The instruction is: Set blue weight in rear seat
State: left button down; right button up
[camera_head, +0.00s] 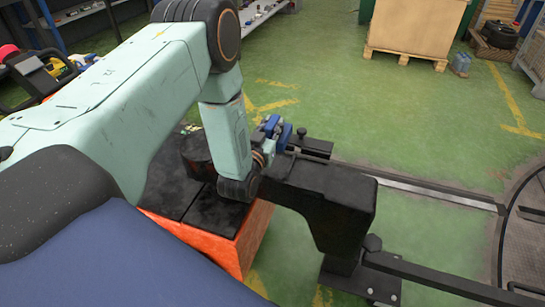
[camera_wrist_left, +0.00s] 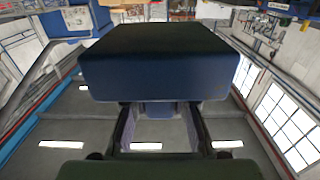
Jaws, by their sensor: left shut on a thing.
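The blue weight (camera_wrist_left: 155,78) is a dark blue block with a darker top, large in the left wrist view. A narrow blue part under it sits between the fingers of my left gripper (camera_wrist_left: 160,108), which is shut on it. In the head view my left gripper (camera_head: 270,140) is at the end of the mint-green arm, partly hidden, by the far end of a black bracket-like stand (camera_head: 320,192). Small blue parts show there; I cannot tell weight from gripper. I cannot make out the rear seat for certain. My right gripper is in neither view.
An orange box with a black top (camera_head: 215,212) stands below the arm. Rails (camera_head: 430,190) run right to a round turntable plate (camera_head: 525,240). A wooden crate (camera_head: 415,25) on a pallet stands at the back. Green floor between is clear.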

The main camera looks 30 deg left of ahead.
pick_arm(q)
notch_tip(320, 180, down, 10)
jog(key=b, duration=0.4)
jog(key=shift+w+r, duration=0.1)
jog(key=shift+w, duration=0.05)
jog(key=shift+r, duration=0.1)
jog(key=c, duration=1.6)
grip_release()
jog(key=shift+f, duration=0.25)
jog(key=o, duration=0.4)
jog(key=shift+o, duration=0.2)
jog(key=shift+r, duration=0.15)
